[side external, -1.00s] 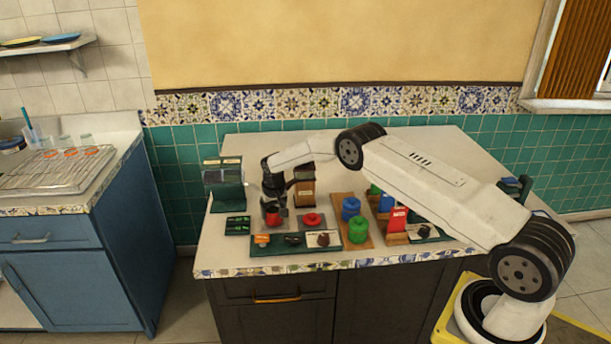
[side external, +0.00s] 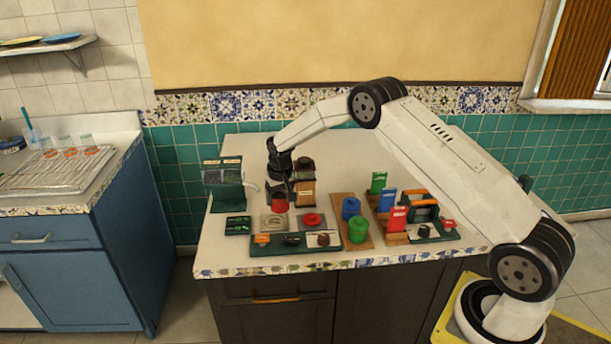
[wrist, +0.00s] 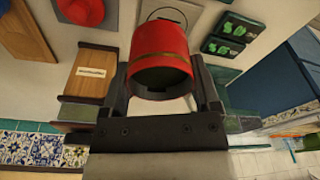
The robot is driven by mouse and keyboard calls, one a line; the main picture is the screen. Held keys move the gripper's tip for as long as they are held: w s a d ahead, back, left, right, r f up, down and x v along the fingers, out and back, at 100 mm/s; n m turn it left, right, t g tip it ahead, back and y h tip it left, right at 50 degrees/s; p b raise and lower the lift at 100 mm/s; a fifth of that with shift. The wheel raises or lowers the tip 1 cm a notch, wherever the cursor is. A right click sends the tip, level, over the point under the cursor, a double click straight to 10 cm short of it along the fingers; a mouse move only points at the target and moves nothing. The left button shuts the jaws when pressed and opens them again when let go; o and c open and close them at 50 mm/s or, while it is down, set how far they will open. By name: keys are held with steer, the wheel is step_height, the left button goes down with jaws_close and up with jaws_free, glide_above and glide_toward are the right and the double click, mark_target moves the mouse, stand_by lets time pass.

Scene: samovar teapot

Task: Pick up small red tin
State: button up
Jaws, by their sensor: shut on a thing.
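The small red tin (side external: 279,205) is between the fingers of my gripper (side external: 281,192), raised above a grey plate (side external: 274,226) with a ring mark. In the wrist view the red tin (wrist: 160,50) fills the space between the two fingers of my gripper (wrist: 163,88), which is shut on it. Its dark open end faces the wrist camera. The plate is partly in view beyond it.
A wooden box with a label (side external: 305,190) stands close to the right of my gripper. A green machine (side external: 222,180) stands to the left. Another red item (side external: 311,219) sits on a plate to the right, with blue (side external: 351,208) and green (side external: 358,230) canisters further right.

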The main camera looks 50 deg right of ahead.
steer(key=s+a+r, duration=0.1)
steer(key=s+r, duration=0.4)
steer(key=s, duration=0.5)
steer(key=shift+a+r, duration=0.35)
steer(key=shift+a, duration=0.05)
steer(key=shift+s, duration=0.1)
steer(key=shift+d, duration=0.1)
steer(key=s+d+m, duration=0.2)
steer(key=s+d, duration=0.2)
steer(key=d, duration=0.5)
steer(key=s+d+m, duration=0.2)
steer(key=s+d, duration=0.3)
steer(key=d, duration=0.4)
steer(key=shift+d+r+h, duration=0.15)
steer(key=shift+d+h, duration=0.15)
steer(key=shift+w, duration=0.1)
steer(key=shift+w+d+f, duration=1.15)
steer(key=shift+w+f, duration=0.45)
steer(key=shift+w, duration=0.35)
steer(key=shift+w+d+f, duration=1.1)
steer(key=shift+w+f, duration=0.45)
steer(key=shift+w, duration=0.35)
steer(key=shift+w+d+f, duration=1.15)
steer(key=shift+w+f, duration=0.45)
steer(key=shift+w, duration=0.35)
